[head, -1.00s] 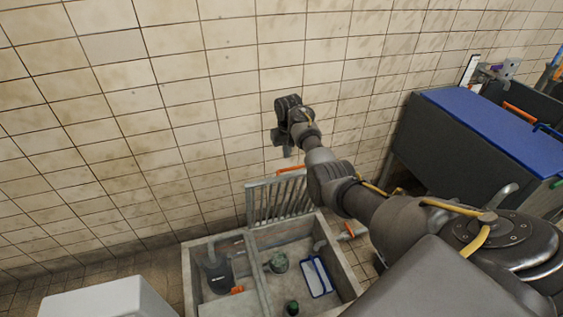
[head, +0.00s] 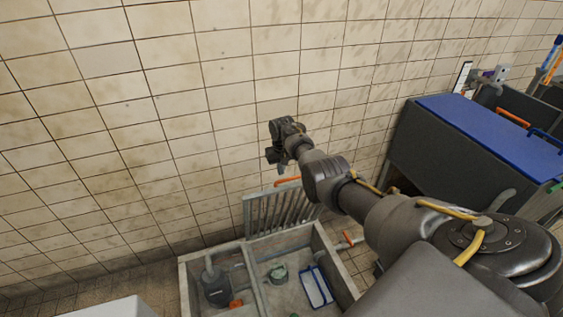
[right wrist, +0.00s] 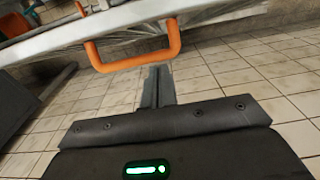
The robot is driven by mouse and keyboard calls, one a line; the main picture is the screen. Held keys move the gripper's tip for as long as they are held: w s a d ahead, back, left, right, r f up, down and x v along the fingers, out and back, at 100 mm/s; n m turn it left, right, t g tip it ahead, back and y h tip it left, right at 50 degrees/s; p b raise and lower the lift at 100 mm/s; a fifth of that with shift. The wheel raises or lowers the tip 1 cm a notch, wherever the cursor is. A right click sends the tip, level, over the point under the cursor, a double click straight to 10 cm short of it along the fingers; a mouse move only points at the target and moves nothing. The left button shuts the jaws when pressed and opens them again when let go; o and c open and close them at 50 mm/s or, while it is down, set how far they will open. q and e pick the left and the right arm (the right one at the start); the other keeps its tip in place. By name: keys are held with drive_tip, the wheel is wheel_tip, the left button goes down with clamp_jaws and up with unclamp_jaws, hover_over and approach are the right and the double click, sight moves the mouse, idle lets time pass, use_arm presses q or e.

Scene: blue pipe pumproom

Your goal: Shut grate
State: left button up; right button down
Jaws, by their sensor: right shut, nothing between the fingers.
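The grate (head: 270,214) is a grey barred panel. It stands raised, nearly upright, at the back edge of the open floor pit, near the tiled wall. An orange handle (head: 287,181) sits at its top edge. The handle also shows large in the right wrist view (right wrist: 135,63). My right gripper (head: 281,171) is just above the grate's top, pointing down. In the right wrist view its shut fingers (right wrist: 157,82) are close to the handle's bar, with nothing held. I cannot tell whether they touch it. My left gripper is not in view.
The pit's concrete rim (head: 184,290) surrounds a dark pump (head: 217,287), a green-grey fitting (head: 279,273) and a blue-framed white item (head: 317,287). A dark bin with a blue lid (head: 492,128) stands at the right. The tiled wall (head: 190,110) is close behind the grate.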

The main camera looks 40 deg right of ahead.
drive_tip(key=s+p, duration=0.1)
drive_tip(key=s+f+p, duration=0.1)
drive_tip(key=p, duration=0.1)
drive_tip(key=s+a+p, duration=0.1)
drive_tip(key=shift+s+f, duration=0.25)
drive_tip(key=shift+f, duration=0.1)
drive_tip(key=shift+s+a+f, duration=0.1)
drive_tip(key=shift+f, duration=0.1)
